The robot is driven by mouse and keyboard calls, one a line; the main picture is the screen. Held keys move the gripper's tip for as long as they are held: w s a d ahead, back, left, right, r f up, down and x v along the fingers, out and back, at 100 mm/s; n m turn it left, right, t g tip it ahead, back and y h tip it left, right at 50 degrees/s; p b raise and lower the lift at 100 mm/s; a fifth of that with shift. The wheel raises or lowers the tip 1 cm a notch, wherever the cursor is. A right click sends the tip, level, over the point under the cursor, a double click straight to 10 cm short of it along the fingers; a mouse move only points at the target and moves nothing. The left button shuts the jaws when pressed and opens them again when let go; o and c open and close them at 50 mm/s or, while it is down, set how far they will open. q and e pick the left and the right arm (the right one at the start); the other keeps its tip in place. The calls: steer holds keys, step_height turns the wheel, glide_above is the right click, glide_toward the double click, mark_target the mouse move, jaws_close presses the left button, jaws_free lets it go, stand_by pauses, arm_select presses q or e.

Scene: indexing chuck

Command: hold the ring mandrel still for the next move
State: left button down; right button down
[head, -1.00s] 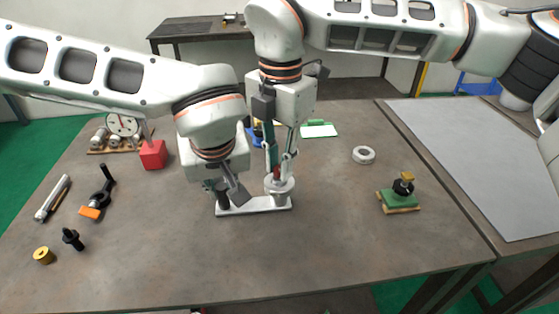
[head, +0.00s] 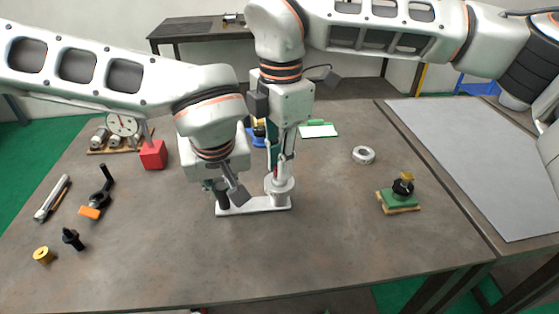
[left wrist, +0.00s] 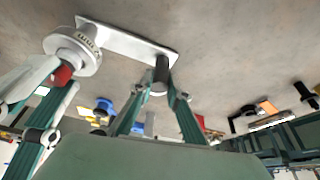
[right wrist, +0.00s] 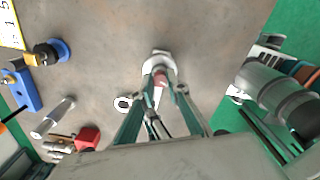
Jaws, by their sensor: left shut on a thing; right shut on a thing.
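A pale base plate (head: 254,205) lies on the table, with a dark upright post (left wrist: 161,75) at one end and a round graduated chuck (left wrist: 75,50) at the other. My left gripper (left wrist: 159,92) is shut on the dark post. My right gripper (right wrist: 160,83) points down over the chuck and is shut on a red piece (left wrist: 62,75) standing at its centre; the red piece also shows in the right wrist view (right wrist: 159,77). No label shows which part is the ring mandrel. The fingers hide part of both held things.
A grey ring (head: 363,155) and a green block with a black and brass knob (head: 402,193) lie to the right. A red block (head: 153,155), a dial gauge (head: 122,124) and small dark tools (head: 98,200) are at the left. The front of the table is clear.

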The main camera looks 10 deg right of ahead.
arm_select(q)
steer(key=shift+d+r, duration=0.1)
arm_select(e)
steer(key=c, duration=1.9)
jaws_free()
step_height(320, 180, up, 12)
arm_select(q)
steer(key=c, duration=1.8)
jaws_free()
steer(key=shift+c, duration=0.2)
